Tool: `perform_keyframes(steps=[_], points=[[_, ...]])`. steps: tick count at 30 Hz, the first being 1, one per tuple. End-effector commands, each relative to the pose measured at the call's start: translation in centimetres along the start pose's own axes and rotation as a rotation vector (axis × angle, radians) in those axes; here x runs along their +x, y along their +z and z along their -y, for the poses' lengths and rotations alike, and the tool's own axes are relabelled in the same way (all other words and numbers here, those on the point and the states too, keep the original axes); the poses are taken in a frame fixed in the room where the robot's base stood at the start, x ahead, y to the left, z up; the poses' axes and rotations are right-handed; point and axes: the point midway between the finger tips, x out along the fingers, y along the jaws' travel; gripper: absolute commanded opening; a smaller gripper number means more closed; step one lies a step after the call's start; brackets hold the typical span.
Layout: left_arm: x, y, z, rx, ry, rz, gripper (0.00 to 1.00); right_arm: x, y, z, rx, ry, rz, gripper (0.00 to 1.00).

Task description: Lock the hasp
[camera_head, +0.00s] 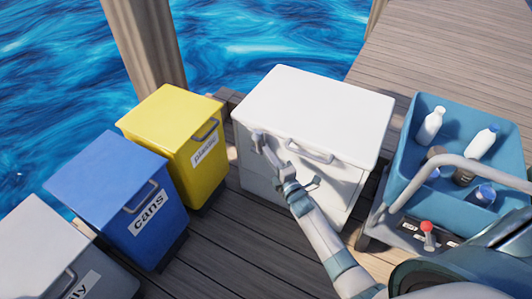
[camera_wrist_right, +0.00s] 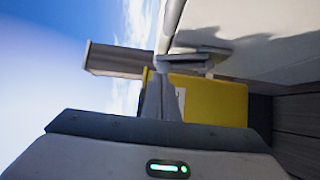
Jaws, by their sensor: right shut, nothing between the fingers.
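The white hatch box (camera_head: 315,100) stands on the deck with its lid down and a grey bar handle (camera_head: 309,153) on its front edge. My right gripper (camera_head: 264,145) is at the box's front left, just left of the handle. It is shut and empty. In the right wrist view the shut fingers (camera_wrist_right: 162,98) reach toward a small light grey fitting (camera_wrist_right: 186,61) beside the white box face. I cannot tell whether this is the hasp or whether the fingers touch it. The hasp's state is unclear. My left gripper is out of view.
A yellow bin (camera_head: 172,130), a blue bin (camera_head: 112,190) and a grey bin (camera_head: 45,255) stand to the left. A blue cart (camera_head: 405,165) with bottles stands at the right. Water lies behind. The plank deck (camera_head: 235,245) in front is partly clear.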

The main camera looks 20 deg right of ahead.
Motion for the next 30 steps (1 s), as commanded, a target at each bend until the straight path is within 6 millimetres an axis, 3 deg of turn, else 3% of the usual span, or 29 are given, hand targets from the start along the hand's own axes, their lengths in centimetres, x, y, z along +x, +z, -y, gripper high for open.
perform_keyframes(steps=[8, 18, 30], points=[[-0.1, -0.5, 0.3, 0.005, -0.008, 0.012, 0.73, -3.1, 0.0, -0.2, 0.000, -0.001, 0.000, 0.00], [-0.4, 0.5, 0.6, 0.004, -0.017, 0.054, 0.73, -8.0, 0.0, -0.7, 0.000, -0.001, 0.000, 0.00], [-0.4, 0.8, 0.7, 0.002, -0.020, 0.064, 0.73, -9.3, 0.0, -0.8, 0.000, 0.001, 0.000, 0.00]])
